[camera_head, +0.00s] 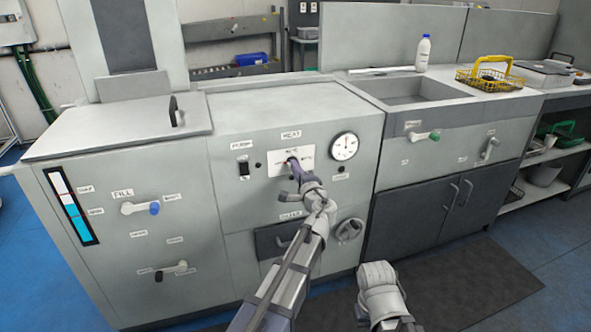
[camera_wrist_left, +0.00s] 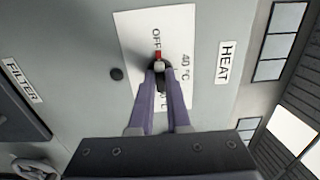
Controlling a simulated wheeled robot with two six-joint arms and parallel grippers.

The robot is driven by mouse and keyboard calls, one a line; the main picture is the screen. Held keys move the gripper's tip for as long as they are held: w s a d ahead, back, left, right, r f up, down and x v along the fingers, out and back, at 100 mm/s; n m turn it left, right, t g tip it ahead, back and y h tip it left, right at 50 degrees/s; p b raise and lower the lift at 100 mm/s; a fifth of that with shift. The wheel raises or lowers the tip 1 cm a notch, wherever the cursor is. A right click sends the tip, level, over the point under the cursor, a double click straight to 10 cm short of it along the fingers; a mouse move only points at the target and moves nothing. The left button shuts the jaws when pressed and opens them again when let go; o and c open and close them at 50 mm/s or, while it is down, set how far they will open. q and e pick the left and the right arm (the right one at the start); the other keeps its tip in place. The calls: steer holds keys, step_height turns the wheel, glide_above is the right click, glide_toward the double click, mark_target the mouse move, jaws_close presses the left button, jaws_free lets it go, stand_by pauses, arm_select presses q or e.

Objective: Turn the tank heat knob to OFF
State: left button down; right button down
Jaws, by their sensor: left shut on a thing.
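The tank heat knob (camera_wrist_left: 159,72) is a small dark knob with a red mark, on a white plate (camera_wrist_left: 135,40) beside the HEAT label. The red mark points at the word OFF on the plate; 40°C is printed to its right in the left wrist view. My left gripper (camera_wrist_left: 160,78) is shut on the knob, with its two fingers closed around it. In the head view my left gripper (camera_head: 292,163) covers most of the knob on the grey front panel (camera_head: 225,190).
A round gauge (camera_head: 344,146) is right of the plate, and a dark pump switch (camera_head: 243,168) is left of it. Below are a dark drawer (camera_head: 268,240) and a round handwheel (camera_head: 350,231). Fill and drain levers with a blue-tipped handle (camera_head: 141,208) are at the left.

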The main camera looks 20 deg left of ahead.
stand_by(0.6)
arm_select(q)
steer(key=c, duration=0.9)
jaws_free()
steer(key=v, duration=0.8)
